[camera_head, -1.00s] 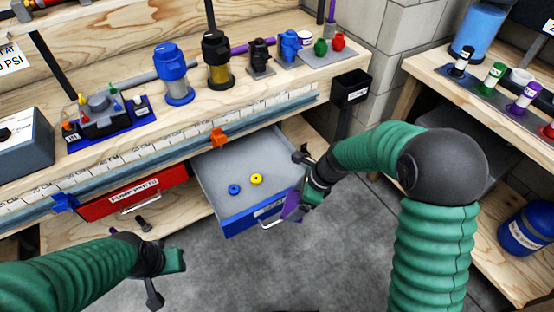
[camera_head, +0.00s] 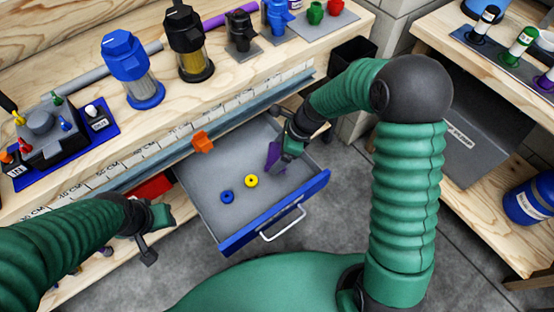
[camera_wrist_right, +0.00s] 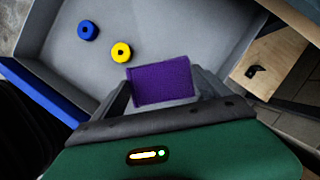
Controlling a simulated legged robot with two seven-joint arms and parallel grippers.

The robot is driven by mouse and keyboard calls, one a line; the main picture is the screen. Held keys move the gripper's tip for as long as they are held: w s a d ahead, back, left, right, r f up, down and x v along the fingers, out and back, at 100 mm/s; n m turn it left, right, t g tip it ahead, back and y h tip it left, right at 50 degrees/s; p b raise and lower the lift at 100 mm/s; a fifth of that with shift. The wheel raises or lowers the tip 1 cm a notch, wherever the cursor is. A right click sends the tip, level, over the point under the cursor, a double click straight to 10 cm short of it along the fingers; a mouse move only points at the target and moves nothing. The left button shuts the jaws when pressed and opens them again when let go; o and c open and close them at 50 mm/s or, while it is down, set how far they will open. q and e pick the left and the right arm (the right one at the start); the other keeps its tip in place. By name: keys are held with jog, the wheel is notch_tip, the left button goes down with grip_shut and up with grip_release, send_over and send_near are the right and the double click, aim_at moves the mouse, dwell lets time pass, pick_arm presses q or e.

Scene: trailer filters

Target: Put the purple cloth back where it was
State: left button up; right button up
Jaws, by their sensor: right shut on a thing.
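The purple cloth (camera_head: 273,156) is a small folded rectangle at the tips of my right gripper (camera_head: 283,148). In the right wrist view the cloth (camera_wrist_right: 161,81) sits between the two fingers of my right gripper (camera_wrist_right: 163,92), which is shut on it. The cloth is over the inside of the open blue-fronted drawer (camera_head: 212,205). I cannot tell whether it touches the drawer floor. My left gripper (camera_head: 152,228) is at the left, in front of the bench and away from the drawer. Its fingers look spread and empty.
A blue ring (camera_head: 227,196) and a yellow ring (camera_head: 251,181) lie in the drawer, left of the cloth. Filters, including a blue one (camera_head: 131,67), stand on the bench. The drawer's right part is clear.

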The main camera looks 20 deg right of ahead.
notch_tip(320, 180, down, 5)
jog(key=shift+w+b, duration=0.1)
jog(key=shift+b, duration=0.8)
jog(key=shift+r, duration=0.15)
jog(key=shift+c, duration=0.5)
jog(key=o, duration=1.1)
jog(key=p+v, duration=0.6)
jog(key=v, duration=0.6)
jog(key=s+r+n+h, duration=0.1)
jog(key=s+n, duration=0.3)
jog(key=n, duration=0.3)
jog(key=s+r+n+h, duration=0.1)
jog(key=s+n, duration=0.3)
jog(key=n, duration=0.4)
jog(key=s+r+n+h, duration=0.1)
jog(key=s+n, duration=0.3)
jog(key=n, duration=0.4)
jog(key=shift+s+d+r+t+h, duration=0.15)
jog(key=shift+s+d+t+h, duration=0.2)
jog(key=shift+h, duration=0.25)
